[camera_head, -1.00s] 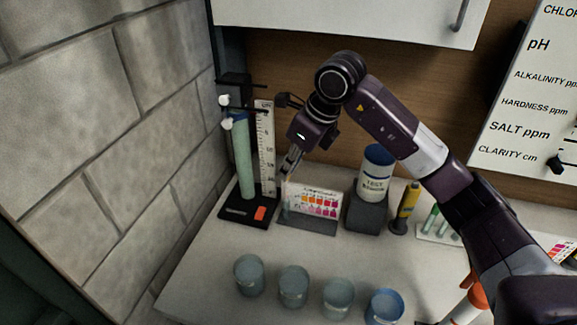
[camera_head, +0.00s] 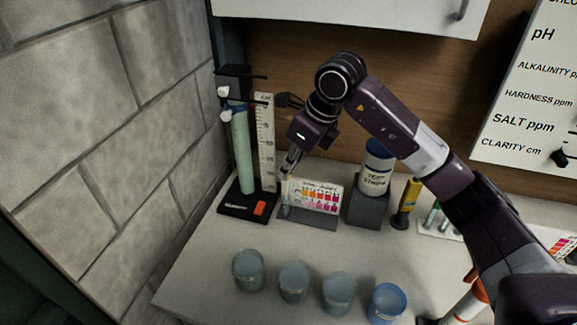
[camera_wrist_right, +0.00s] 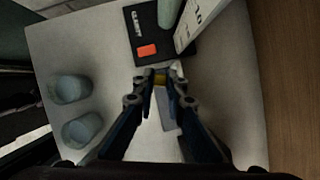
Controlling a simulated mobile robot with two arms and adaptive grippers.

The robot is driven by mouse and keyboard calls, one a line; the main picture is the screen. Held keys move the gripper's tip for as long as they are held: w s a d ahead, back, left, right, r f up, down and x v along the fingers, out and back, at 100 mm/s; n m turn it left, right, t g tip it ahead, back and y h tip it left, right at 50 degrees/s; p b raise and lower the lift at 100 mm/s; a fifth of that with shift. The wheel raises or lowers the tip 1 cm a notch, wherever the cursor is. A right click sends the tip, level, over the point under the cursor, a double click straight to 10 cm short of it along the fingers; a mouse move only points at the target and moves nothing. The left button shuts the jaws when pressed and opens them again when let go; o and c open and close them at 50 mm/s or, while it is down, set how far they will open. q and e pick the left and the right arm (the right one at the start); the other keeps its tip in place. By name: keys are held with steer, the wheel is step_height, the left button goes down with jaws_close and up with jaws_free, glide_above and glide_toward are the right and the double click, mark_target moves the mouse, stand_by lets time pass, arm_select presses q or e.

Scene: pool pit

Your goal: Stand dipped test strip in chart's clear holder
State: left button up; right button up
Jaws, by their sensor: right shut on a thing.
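The colour chart (camera_head: 318,196) stands on a grey base on the counter, with rows of coloured squares. Its clear holder (camera_head: 287,211) is at the chart's left end and is hard to make out. My right gripper (camera_head: 288,169) is just above that left end, pointing down. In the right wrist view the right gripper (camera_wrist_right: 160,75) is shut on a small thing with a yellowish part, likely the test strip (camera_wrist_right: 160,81). Most of the strip is hidden by the fingers, so I cannot tell whether its lower end is inside the holder. My left gripper is not in view.
A clarity tube stand (camera_head: 247,205) with a green tube and ruler is close left of the gripper. A test strip bottle (camera_head: 376,170) stands on a grey block to the right, beside a yellow tool (camera_head: 407,200). Several cups, including a blue one (camera_head: 387,303), line the front.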

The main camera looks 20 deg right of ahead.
mark_target(289, 178)
steer(key=shift+f+b, duration=1.55)
steer(key=shift+f, duration=0.45)
steer(key=shift+w+a+f+b, duration=0.2)
steer(key=shift+a+f+b, duration=0.15)
steer(key=shift+f, duration=0.15)
jaws_close()
steer(key=shift+s+f, duration=0.15)
steer(key=shift+f, duration=0.2)
steer(key=o, duration=0.8)
jaws_free()
